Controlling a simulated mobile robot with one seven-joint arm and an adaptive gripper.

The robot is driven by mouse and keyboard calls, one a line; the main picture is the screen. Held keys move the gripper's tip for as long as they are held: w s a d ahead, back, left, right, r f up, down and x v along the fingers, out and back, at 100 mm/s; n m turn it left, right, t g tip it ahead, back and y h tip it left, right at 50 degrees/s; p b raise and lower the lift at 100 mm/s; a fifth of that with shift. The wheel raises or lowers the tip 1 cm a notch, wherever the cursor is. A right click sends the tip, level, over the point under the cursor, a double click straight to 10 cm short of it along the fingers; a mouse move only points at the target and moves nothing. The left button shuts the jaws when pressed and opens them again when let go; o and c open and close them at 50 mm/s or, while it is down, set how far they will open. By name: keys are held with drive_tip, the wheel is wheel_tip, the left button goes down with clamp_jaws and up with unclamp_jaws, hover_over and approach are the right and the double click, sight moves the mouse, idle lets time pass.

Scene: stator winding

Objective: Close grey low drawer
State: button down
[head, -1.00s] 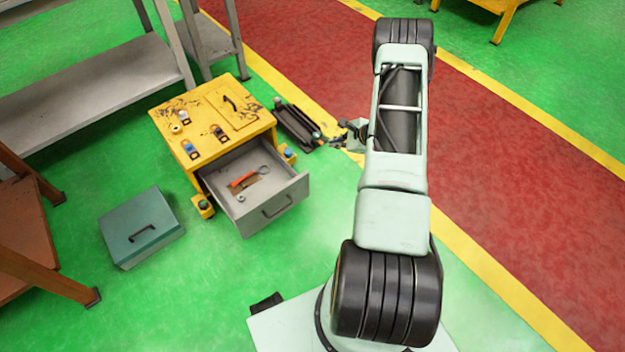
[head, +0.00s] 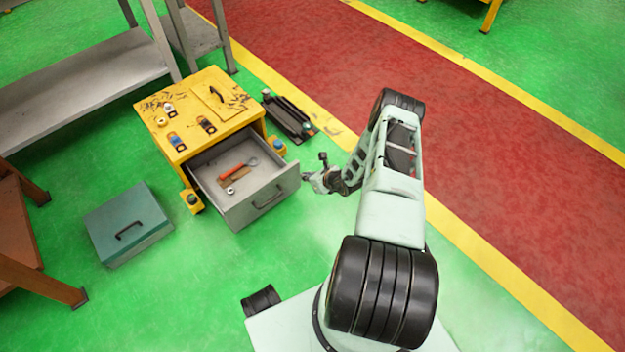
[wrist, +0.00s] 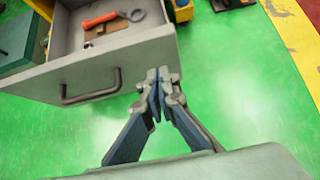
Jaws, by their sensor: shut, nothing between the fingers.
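The grey low drawer (head: 240,205) is pulled out of the yellow cabinet (head: 190,105). Its dark handle (head: 268,198) is on the front panel. In the wrist view the grey drawer (wrist: 125,62) fills the upper left, with its handle (wrist: 92,88) left of my gripper. My gripper (head: 308,177) is beside the right corner of the drawer front in the head view. In the wrist view my gripper (wrist: 157,78) is shut with its fingertips together, close to the right end of the front panel. I cannot tell whether it touches the panel.
An orange-handled tool (head: 236,170) and small parts lie in the drawer. A teal box (head: 128,222) stands on the floor at left. A dark folded item (head: 288,118) lies right of the cabinet. Grey shelving (head: 85,85) stands behind left. The green floor before the drawer is clear.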

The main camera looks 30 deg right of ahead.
sight(293, 168)
drive_tip(key=w, duration=0.1)
drive_tip(key=w+a+b, duration=0.1)
drive_tip(key=w, duration=0.2)
drive_tip(key=shift+w+a+f, duration=0.15)
drive_tip(key=shift+w+f, duration=0.2)
drive_tip(key=shift+w, duration=0.05)
drive_tip(key=shift+w, duration=0.1)
